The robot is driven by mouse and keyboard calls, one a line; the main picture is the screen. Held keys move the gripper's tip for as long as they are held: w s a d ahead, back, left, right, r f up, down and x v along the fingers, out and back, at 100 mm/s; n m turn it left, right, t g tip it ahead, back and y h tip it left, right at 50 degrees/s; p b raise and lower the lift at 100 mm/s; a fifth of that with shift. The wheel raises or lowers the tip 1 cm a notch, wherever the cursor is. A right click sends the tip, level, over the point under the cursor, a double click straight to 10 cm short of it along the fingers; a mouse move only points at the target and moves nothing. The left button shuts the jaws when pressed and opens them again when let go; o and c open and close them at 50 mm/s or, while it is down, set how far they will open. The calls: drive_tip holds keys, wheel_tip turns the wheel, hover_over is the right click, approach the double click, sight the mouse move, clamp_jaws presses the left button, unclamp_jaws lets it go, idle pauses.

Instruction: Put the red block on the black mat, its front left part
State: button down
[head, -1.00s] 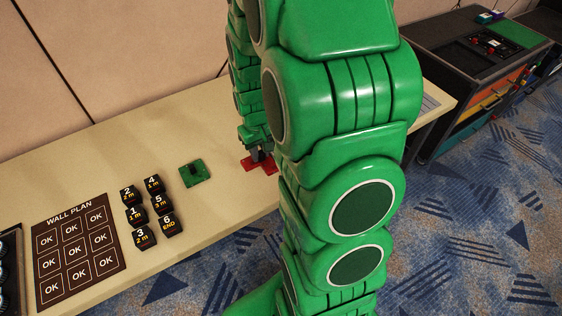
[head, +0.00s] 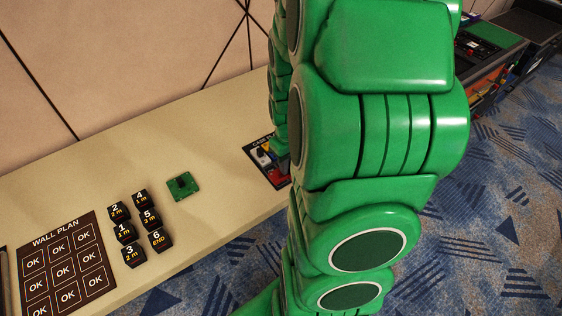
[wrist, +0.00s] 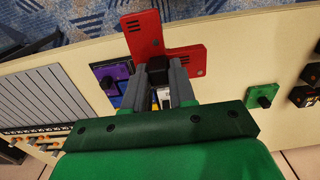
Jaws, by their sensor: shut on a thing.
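My gripper (wrist: 160,88) is shut on the red block's (wrist: 148,35) black knob (wrist: 158,68). The block is a flat red piece with angled arms, and shows in the wrist view just beyond the fingertips. In the head view my arm hides most of it, and a bit of red (head: 278,175) shows beside the arm. The black mat (head: 256,160) lies near the table's front edge, partly hidden by my arm. A purple block (wrist: 123,72) with a dark knob is in the wrist view, left of the red block. I cannot tell whether the red block touches the mat.
A green block (head: 183,186) with a black knob stands on the table left of the mat. Several numbered black blocks (head: 140,225) and the wall plan board (head: 60,262) are farther left. A grey striped panel (wrist: 38,100) is left in the wrist view.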

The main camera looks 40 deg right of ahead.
drive_tip(key=w+d+f, duration=0.1)
drive_tip(key=w+f, duration=0.1)
drive_tip(key=w, duration=0.1)
drive_tip(key=w+d+f, duration=0.2)
drive_tip(key=w+f, duration=0.1)
drive_tip(key=w+d+f, duration=0.1)
drive_tip(key=w+f, duration=0.1)
drive_tip(key=w, duration=0.2)
drive_tip(key=shift+d+f, duration=0.4)
drive_tip(key=shift+w+d+f, duration=0.2)
drive_tip(key=shift+w+f, duration=0.3)
drive_tip(key=shift+f, duration=1.7)
drive_tip(key=shift+f, duration=0.1)
drive_tip(key=c, duration=0.9)
unclamp_jaws()
